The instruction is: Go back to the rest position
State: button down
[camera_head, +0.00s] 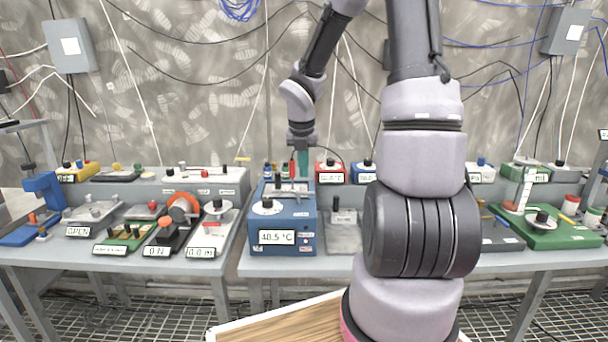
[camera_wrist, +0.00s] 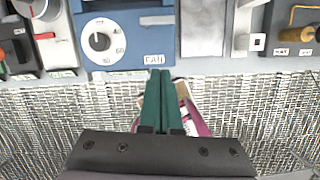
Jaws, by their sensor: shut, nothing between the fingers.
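My gripper (camera_wrist: 161,75) is shut and empty, its two green fingers pressed together in the wrist view. In the head view my gripper (camera_head: 301,176) hangs from my arm above the blue instrument, pointing down.
Grey benches (camera_head: 190,255) carry several instruments on both sides, including an orange-wheeled device (camera_head: 183,208) and a green-based unit (camera_head: 545,232). A raised shelf (camera_head: 215,180) runs behind. Below the bench front is a metal grating floor (camera_wrist: 60,125). My arm hides part of the right bench.

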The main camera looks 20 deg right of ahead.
dwell(0.3)
jog(key=s+a+r+m+t+y, duration=0.1)
jog(key=s+a+r+m+t, duration=0.1)
jog(key=s+r+m, duration=0.8)
jog(key=s+a+r+m+t+y, duration=0.2)
jog(key=s+r+m, duration=0.9)
jog(key=m, duration=1.3)
jog(key=shift+s+a+r+t, duration=0.15)
jog(key=shift+a+r+t, duration=0.25)
jog(key=shift+a, duration=0.8)
